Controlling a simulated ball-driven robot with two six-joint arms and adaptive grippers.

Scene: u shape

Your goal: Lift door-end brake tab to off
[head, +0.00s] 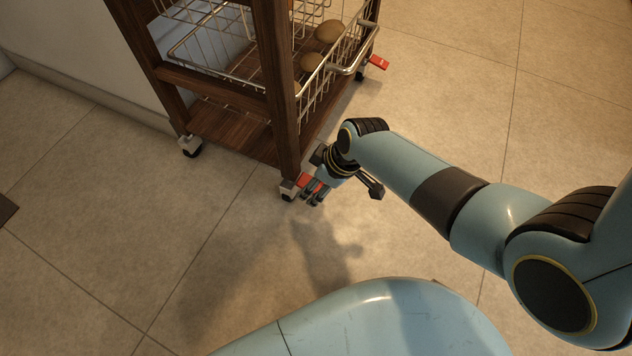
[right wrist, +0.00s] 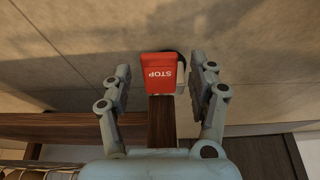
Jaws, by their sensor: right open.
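A wooden trolley (head: 287,90) on castors stands at the upper left of the head view. A red brake tab (head: 305,181) is on its near castor (head: 288,192). My right gripper (head: 312,199) is beside this tab and partly covers it. In the right wrist view the tab (right wrist: 160,73) reads STOP upside down and lies between the open fingers (right wrist: 162,80), with gaps on both sides. Another red tab (head: 379,62) is on the far right castor. Whether the near tab is up or down I cannot tell. My left gripper is not in view.
Wire baskets (head: 215,55) in the trolley hold several brown round items (head: 329,31). A metal handle (head: 350,70) sticks out on its right side. Another castor (head: 190,146) stands at the left. The tiled floor (head: 220,260) in front is clear.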

